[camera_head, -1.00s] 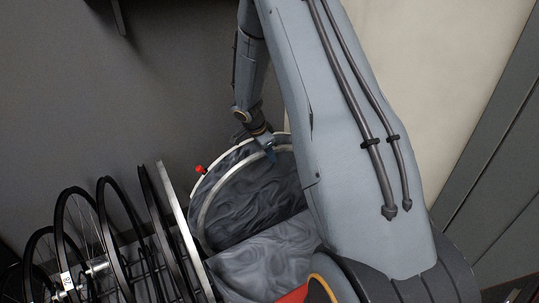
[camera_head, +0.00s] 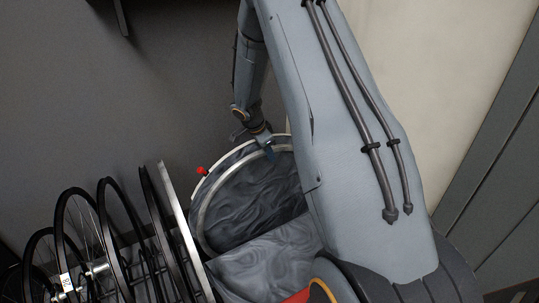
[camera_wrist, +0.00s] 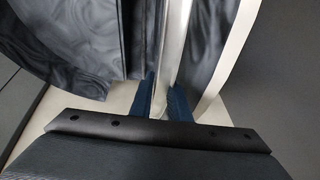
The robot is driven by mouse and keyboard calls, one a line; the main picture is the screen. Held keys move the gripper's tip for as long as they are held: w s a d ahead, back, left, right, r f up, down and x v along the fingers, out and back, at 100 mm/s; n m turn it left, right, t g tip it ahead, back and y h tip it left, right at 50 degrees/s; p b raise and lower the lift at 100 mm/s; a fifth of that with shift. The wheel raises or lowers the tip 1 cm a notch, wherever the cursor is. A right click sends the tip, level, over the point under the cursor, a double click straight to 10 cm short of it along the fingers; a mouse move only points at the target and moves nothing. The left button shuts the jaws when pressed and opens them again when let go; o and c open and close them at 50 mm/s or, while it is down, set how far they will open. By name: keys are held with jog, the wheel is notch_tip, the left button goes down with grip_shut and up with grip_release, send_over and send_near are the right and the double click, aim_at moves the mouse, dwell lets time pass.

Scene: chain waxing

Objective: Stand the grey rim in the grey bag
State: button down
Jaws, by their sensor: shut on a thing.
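The grey rim (camera_head: 207,198) is a pale hoop standing upright inside the grey bag (camera_head: 262,262), a round case of dark, wavy-patterned fabric with a pale edge. My gripper (camera_head: 268,149) is at the top of the rim and shut on it. In the wrist view, the blue fingertips (camera_wrist: 162,98) are on either side of the pale rim (camera_wrist: 174,45), with the bag's fabric (camera_wrist: 95,40) to the left and a pale-edged panel to the right. The rim's lower right part is hidden behind my arm. I cannot tell whether its bottom touches the bag.
Several black wheels (camera_head: 75,235) stand in a row left of the bag, with a pale upright strip (camera_head: 184,225) nearest it. A small red knob (camera_head: 202,171) sits at the bag's upper left edge. A grey wall (camera_head: 160,90) stands behind.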

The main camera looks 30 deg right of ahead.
jog(key=c, duration=1.6)
grip_release()
jog(key=shift+v, duration=3.95)
jog(key=shift+a, duration=0.1)
jog(key=s+a+r+n+y+p, duration=0.1)
jog(key=s+a+r+n+p, duration=0.2)
jog(key=s, duration=0.8)
jog(key=s+a+r+n+g+y+p, duration=0.1)
jog(key=s+a+r+n+y+p, duration=0.1)
jog(key=s+a+r+n, duration=0.5)
jog(key=s+a+r+n+y+p, duration=0.1)
jog(key=s+a+r+n+p, duration=0.3)
jog(key=s+a+n, duration=0.4)
jog(key=shift+s+r+g, duration=0.15)
jog(key=shift+s, duration=1)
jog(key=shift+s+r+g, duration=0.1)
jog(key=shift+s+r, duration=0.05)
jog(key=shift+s, duration=1.05)
jog(key=shift+s+r+g, duration=0.15)
jog(key=shift+s, duration=1)
